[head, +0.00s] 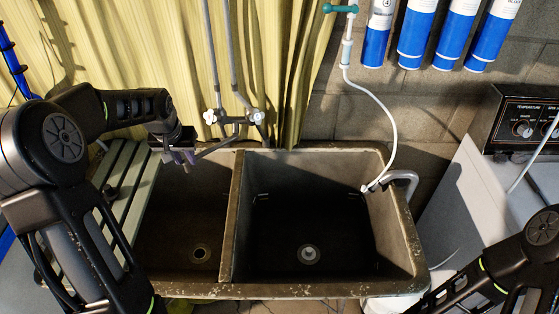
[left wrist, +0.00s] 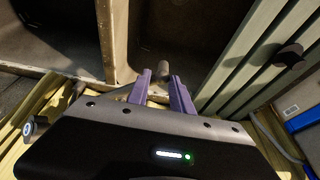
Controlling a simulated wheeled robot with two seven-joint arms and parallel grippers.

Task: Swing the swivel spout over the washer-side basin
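The twin-basin sink has a right, washer-side basin (head: 315,235) and a left basin (head: 190,225). The faucet has two white handles, a left one (head: 210,116) and a right one (head: 258,116). Its thin metal spout (head: 217,146) points down-left over the left basin. My left gripper (head: 185,160) is at the spout's outer end, above the back of the left basin. In the left wrist view the purple fingers (left wrist: 160,85) are apart, with the spout's end (left wrist: 163,72) between or just beyond them; contact is unclear. My right arm shows at lower right, but its gripper is out of view.
A divider (head: 233,220) separates the basins. A slatted bench (head: 128,190) stands left of the sink. A white hose (head: 391,115) hangs to the right rim near a grey hooked pipe (head: 408,178). The washer (head: 480,190) stands at right. Yellow curtains (head: 130,50) hang behind.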

